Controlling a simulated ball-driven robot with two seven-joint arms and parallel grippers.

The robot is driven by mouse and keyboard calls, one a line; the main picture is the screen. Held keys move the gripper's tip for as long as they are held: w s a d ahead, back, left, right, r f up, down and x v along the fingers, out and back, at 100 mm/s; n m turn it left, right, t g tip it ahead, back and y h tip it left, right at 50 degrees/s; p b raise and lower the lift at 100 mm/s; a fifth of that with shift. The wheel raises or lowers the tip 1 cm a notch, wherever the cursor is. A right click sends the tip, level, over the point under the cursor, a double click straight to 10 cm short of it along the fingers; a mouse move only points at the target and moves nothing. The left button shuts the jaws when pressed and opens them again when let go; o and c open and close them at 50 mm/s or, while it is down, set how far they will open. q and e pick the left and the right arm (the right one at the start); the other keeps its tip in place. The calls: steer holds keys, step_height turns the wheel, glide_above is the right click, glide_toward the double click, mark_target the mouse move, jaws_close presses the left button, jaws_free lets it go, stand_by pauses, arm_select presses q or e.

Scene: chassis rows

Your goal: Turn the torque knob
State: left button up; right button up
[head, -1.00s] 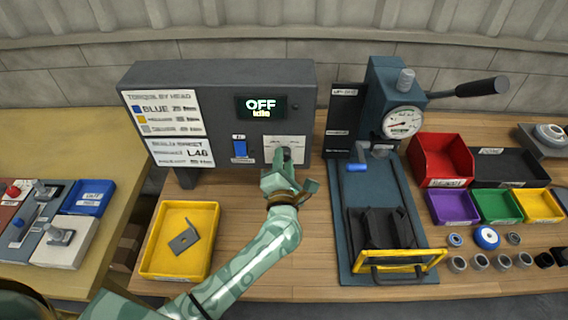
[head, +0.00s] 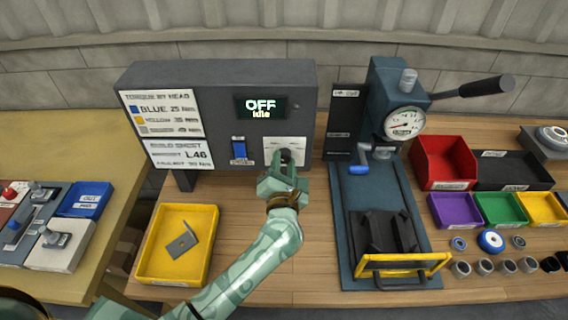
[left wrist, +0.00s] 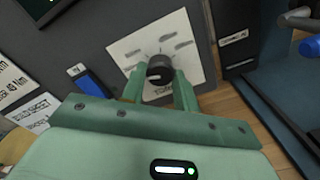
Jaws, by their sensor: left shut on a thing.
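The torque knob (left wrist: 160,66) is a black round knob on a white plate (left wrist: 188,52) with printed marks around it. The plate sits on the front of a dark grey box, and the knob also shows in the head view (head: 287,154), partly hidden by my gripper. My left gripper (head: 286,163) is shut on the knob, with one green finger on each side of it in the left wrist view (left wrist: 158,80). A display (head: 262,107) on the box reads "OFF" and "Idle". My right gripper is not in view.
A blue switch (head: 239,149) is left of the knob plate. A yellow tray (head: 150,266) with a grey bracket stands at the front left. A press (head: 366,110) with a lever and gauge stands to the right, beside several coloured bins. Bare wood lies below the box.

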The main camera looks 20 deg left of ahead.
arm_select(q)
steer(key=shift+f, duration=0.15)
steer(key=o, duration=1)
steer(key=shift+s, duration=0.1)
steer(key=v, duration=1.6)
steer(key=shift+s, duration=0.1)
